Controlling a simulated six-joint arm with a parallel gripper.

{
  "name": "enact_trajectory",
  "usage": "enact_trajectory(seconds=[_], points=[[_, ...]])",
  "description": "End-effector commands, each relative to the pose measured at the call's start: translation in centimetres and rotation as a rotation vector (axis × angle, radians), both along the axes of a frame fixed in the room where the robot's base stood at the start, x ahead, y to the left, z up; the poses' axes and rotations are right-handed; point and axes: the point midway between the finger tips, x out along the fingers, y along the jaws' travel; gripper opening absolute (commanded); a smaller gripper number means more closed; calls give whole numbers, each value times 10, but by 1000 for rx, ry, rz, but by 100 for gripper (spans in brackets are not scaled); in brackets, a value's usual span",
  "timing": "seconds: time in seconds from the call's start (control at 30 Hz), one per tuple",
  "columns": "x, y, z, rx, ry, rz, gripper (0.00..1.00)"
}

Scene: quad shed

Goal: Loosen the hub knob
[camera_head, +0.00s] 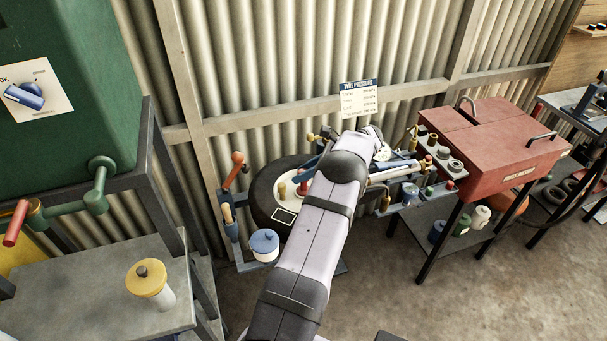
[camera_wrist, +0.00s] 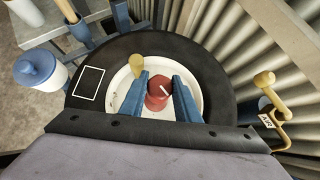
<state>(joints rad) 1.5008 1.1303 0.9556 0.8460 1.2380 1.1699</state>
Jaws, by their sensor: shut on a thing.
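The hub knob (camera_wrist: 157,95) is red with a white line on its top, at the middle of a pale wheel hub (camera_wrist: 118,88) in the wrist view. My gripper (camera_wrist: 161,82) has its two blue fingers shut on the knob, one on each side. In the head view the tyre (camera_head: 263,194) is partly hidden behind my arm. A tan knob-like piece (camera_wrist: 137,68) stands on the hub beside the left finger.
A blue-lidded pot (camera_head: 264,245) stands at the tyre's front. An orange-red handled tool (camera_head: 236,170) is at its left. A yellow air fitting (camera_wrist: 267,90) rises right of the tyre in the wrist view. A corrugated wall (camera_head: 270,75) stands close behind; a red chest (camera_head: 495,140) is at right.

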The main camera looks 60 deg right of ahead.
Motion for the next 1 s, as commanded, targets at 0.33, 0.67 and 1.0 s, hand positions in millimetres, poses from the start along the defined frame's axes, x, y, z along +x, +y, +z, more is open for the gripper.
enact_trajectory(seconds=[0.33, 0.67, 1.0], points=[[1, -2, 0, -6, -4, 129, 7], [0, -1, 3, -6, -1, 161, 7], [0, 0, 2, -4, 1, 161, 48]])
